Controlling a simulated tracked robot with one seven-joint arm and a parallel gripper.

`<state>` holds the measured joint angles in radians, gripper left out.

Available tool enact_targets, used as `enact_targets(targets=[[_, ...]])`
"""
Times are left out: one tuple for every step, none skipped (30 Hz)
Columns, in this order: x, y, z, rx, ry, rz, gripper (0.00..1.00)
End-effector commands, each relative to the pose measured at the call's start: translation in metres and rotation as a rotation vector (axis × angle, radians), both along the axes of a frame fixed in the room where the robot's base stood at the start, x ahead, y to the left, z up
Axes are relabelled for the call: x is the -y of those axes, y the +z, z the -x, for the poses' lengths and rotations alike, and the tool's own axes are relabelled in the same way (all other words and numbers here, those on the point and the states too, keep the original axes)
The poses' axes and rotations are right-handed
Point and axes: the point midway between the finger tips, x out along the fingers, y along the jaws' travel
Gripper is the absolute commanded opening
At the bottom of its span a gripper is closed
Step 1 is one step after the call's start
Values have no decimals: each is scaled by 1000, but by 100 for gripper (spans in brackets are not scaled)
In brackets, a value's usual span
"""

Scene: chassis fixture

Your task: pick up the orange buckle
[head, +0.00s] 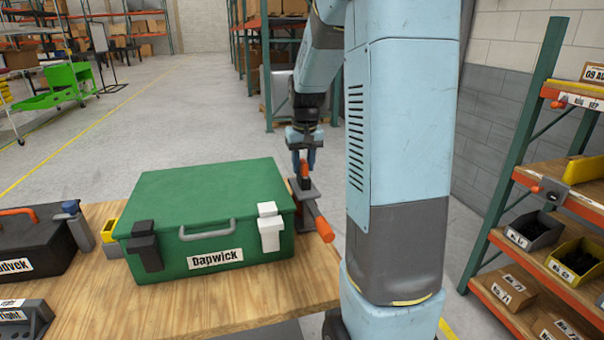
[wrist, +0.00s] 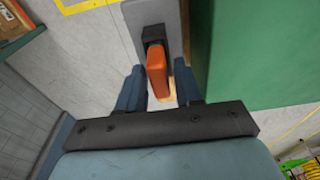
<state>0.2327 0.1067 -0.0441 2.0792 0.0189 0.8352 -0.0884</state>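An orange upright piece, which looks like the orange buckle (head: 305,170), stands on a grey fixture just right of the green case. In the wrist view the buckle (wrist: 157,72) shows with a dark block at its far end, over a grey strip. My gripper (head: 303,160) is over it, pointing down. In the wrist view my gripper (wrist: 158,85) has one blue finger on each side of the buckle, apart, with a gap visible on the right; contact on the left is unclear. The buckle's lower part is partly hidden.
The green case (head: 215,210) labelled Dapwick, with a dark and a white latch, stands close left of the fixture on a wooden table (head: 210,308). An orange handle (head: 320,225) sticks out from the fixture towards me. A shelf rack (head: 545,185) stands right.

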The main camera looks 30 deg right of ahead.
Motion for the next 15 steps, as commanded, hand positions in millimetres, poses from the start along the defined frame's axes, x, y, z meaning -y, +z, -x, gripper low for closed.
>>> enact_targets(targets=[[0, 0, 0, 0, 0, 0, 30], [0, 0, 0, 0, 0, 0, 27], [0, 0, 0, 0, 0, 0, 23], [0, 0, 0, 0, 0, 0, 20], [0, 0, 0, 0, 0, 0, 17], [0, 0, 0, 0, -1, 0, 14], [0, 0, 0, 0, -1, 0, 11], [0, 0, 0, 0, -1, 0, 8], [0, 0, 0, 0, -1, 0, 4], [0, 0, 0, 0, -1, 0, 1], [0, 0, 0, 0, -1, 0, 0], [0, 0, 0, 0, -1, 0, 0], [0, 0, 0, 0, -1, 0, 0], [1, 0, 0, 0, -1, 0, 0], [1, 0, 0, 0, -1, 0, 0]])
